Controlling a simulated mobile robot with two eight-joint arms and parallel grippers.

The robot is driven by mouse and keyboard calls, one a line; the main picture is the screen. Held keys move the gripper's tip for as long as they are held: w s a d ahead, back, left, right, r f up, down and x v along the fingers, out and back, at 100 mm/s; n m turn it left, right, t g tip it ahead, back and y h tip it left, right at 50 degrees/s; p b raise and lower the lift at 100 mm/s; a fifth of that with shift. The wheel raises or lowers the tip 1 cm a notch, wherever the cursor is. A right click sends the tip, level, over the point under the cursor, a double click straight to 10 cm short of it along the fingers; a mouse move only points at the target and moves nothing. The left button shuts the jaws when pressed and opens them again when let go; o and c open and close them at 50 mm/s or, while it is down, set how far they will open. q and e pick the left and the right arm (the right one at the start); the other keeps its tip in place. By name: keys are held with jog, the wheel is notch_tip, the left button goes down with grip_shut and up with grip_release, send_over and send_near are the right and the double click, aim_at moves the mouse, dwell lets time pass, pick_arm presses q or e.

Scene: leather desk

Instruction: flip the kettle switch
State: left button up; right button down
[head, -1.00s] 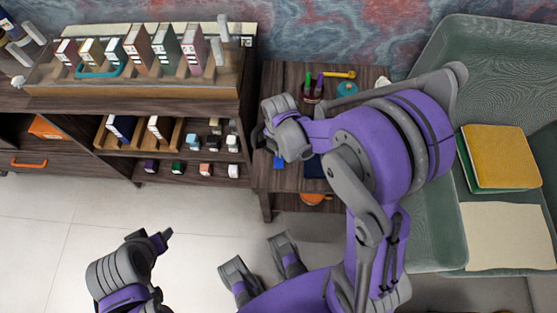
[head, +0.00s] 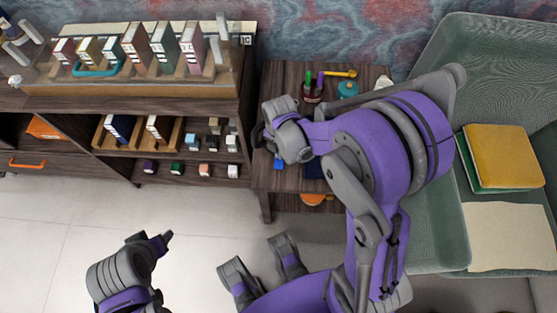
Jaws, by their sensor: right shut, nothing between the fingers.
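No kettle or switch can be made out for certain. A white thing (head: 383,81) shows only in part at the back right of the small dark wooden table, behind my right arm. My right gripper (head: 259,134) is shut and empty, over the left edge of that table. It is small and dark here, partly hidden by its own wrist. My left gripper (head: 158,240) is low on the left, above the pale floor, far from the table. Its fingers do not show clearly.
On the small table (head: 283,78) stand a dark red cup (head: 312,94) with pens, a teal pot (head: 347,89) and a yellow item (head: 340,73). A shelf unit (head: 130,103) with books is at left. A green armchair (head: 490,80) with books is at right.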

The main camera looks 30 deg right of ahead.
jog(key=shift+r, duration=0.1)
notch_tip(320, 180, up, 7)
jog(key=p, duration=0.5)
dwell(0.3)
dwell(0.4)
jog(key=s+a+r+m+t+p, duration=0.1)
jog(key=s+r+m+t+p, duration=0.1)
jog(key=s+r+m, duration=0.3)
jog(key=s+a+r+m+t+p, duration=0.2)
jog(key=s+r+m+t+p, duration=0.1)
jog(key=r+m, duration=1)
jog(key=s+m+p, duration=0.1)
jog(key=m, duration=0.4)
jog(key=shift+s+a+m, duration=0.15)
jog(key=shift+s+m, duration=0.15)
jog(key=shift+s, duration=0.05)
